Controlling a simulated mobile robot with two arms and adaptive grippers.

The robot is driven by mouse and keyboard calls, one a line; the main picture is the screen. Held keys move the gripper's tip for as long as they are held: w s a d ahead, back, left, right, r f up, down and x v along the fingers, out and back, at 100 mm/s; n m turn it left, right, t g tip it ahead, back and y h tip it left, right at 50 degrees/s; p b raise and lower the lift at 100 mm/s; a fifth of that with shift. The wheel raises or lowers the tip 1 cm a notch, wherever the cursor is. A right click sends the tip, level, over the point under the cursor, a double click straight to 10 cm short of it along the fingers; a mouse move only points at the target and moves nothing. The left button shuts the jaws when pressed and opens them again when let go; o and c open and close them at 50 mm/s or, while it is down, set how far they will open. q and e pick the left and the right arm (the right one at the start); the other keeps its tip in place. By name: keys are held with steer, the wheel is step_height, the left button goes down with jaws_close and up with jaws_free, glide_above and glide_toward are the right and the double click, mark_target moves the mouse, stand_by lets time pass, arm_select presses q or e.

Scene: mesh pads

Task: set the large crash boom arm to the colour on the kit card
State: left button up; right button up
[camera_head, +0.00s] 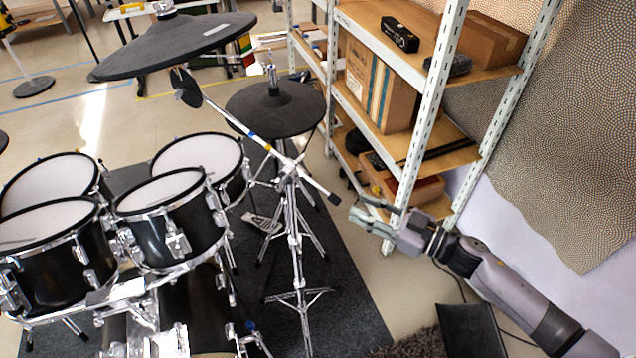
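The large crash cymbal (175,47) is a dark pad at the upper left, tilted on its stand. Its boom arm (225,115) is a thin rod slanting down to the right, with a dark lower tip. Blue and yellow marks show on the rod, above the clamp (290,165) on the chrome stand. I cannot make out a kit card. My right gripper (362,212) comes in from the right, beyond the rod's lower tip and apart from it. Its fingers look spread, with nothing between them. My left gripper is not in view.
A smaller cymbal pad (276,108) stands behind the boom stand. Several drums (165,215) fill the left. A metal shelf (408,155) with boxes stands close behind my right gripper. A dark mat (345,300) lies under the kit; bare floor shows between mat and shelf.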

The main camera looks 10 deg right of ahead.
mark_target(323, 188)
steer(key=p+x, duration=0.1)
steer(key=x, duration=1.1)
steer(key=shift+w+a, duration=0.15)
steer(key=shift+a, duration=0.05)
steer(key=shift+c, duration=0.5)
jaws_close()
